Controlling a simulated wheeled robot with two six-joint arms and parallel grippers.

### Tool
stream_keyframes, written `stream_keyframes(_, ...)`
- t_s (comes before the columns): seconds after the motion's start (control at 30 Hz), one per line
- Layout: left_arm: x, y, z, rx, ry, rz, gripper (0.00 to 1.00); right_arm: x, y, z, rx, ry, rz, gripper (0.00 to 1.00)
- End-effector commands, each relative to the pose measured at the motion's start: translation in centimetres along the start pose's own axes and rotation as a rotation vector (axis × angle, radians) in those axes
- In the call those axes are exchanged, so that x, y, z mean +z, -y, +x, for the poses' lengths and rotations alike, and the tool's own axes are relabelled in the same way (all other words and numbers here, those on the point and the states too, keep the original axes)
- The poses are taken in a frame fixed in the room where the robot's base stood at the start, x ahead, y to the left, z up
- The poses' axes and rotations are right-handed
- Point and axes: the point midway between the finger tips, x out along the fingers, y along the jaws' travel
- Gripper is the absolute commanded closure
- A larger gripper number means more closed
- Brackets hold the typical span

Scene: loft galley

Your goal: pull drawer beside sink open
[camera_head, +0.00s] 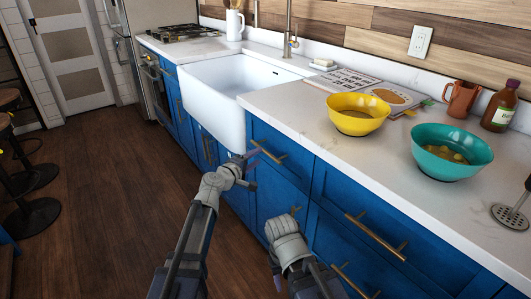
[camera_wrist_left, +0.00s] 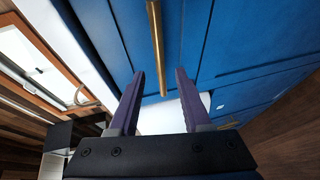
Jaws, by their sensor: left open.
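The blue drawer (camera_head: 295,168) beside the white sink (camera_head: 215,100) looks shut, its front in line with the cabinet. Its brass bar handle (camera_head: 268,152) runs along the upper part of the front. My left gripper (camera_head: 252,168) is close in front of the handle's sink-side end. In the left wrist view, my open purple fingers (camera_wrist_left: 160,88) point at the blue front. The brass handle (camera_wrist_left: 156,45) lies ahead, lined up with the gap between them. I cannot tell whether they touch it.
More blue drawers with brass handles (camera_head: 375,237) continue to the right. On the counter (camera_head: 300,108) are a yellow bowl (camera_head: 357,123), a teal bowl (camera_head: 450,170), a mug (camera_head: 461,99) and a bottle (camera_head: 499,108). The wooden floor (camera_head: 110,190) on the left is clear; stools stand at the far left.

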Motion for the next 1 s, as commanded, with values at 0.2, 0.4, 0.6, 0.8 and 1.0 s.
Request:
stream_keyframes(0.2,-0.1,0.1,3.2,-0.001,0.003,0.001,0.52,0.0,0.0,0.7,0.001,0.0,0.0,0.5)
stream_keyframes(0.4,-0.1,0.1,6.2,-0.001,0.001,0.002,0.52,-0.1,0.1,1.2,0.002,0.0,-0.001,0.5)
stream_keyframes(0.6,0.1,0.0,7.0,-0.001,0.002,0.001,0.52,-0.1,0.1,1.3,0.003,0.0,-0.001,0.5)
stream_keyframes(0.8,0.1,0.0,6.9,-0.001,0.001,0.001,0.56,-0.1,0.1,1.2,0.002,0.0,-0.001,0.5)
stream_keyframes(1.0,0.1,0.0,6.9,-0.001,0.001,0.001,0.79,-0.1,0.1,1.2,0.002,0.0,-0.001,0.5)
